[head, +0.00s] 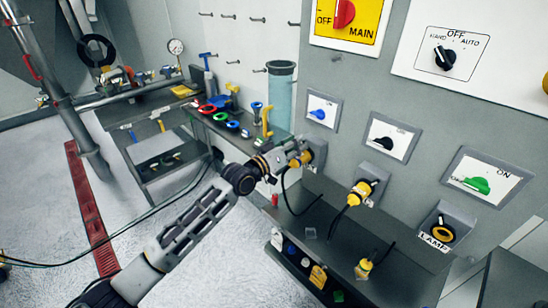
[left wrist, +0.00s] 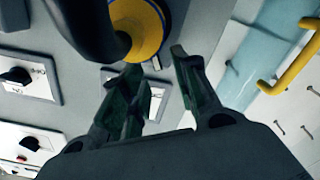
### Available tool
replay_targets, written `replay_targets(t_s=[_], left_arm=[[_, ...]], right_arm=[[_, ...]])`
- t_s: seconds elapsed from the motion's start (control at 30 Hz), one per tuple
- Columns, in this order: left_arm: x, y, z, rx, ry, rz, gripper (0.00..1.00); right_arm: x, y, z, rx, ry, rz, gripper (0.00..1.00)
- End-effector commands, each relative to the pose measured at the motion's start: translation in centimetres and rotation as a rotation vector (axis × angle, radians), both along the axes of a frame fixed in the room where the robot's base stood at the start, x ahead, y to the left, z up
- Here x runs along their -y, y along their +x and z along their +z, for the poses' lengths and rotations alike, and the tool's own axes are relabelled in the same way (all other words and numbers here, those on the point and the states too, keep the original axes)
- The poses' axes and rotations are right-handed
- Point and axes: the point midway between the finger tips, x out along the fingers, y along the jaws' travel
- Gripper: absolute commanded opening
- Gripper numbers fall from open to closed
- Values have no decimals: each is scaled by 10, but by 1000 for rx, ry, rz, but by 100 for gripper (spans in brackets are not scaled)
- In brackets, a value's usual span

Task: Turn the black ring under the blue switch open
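The blue switch (head: 318,114) is on a small white plate on the grey panel in the head view. Below it is a socket (head: 319,150) with a yellow plug (head: 305,158), partly covered by my left gripper (head: 291,158). The left wrist view shows a yellow plug body (left wrist: 149,28) with a black cable at the top. There my left gripper (left wrist: 155,62) has its two fingers apart, with nothing between the tips; the plug lies just beyond them. The black ring cannot be clearly made out. My right gripper is not in view.
A dark shelf (head: 340,235) juts out below the panel. A workbench with tools stands behind my left arm.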

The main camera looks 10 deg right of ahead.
Motion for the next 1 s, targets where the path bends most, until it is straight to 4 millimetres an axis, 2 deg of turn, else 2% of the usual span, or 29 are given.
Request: replay_targets(t_s=[1.0], left_arm=[[-78, -61, -2, -2, 2, 1, 30]], right_arm=[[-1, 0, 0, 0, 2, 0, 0]])
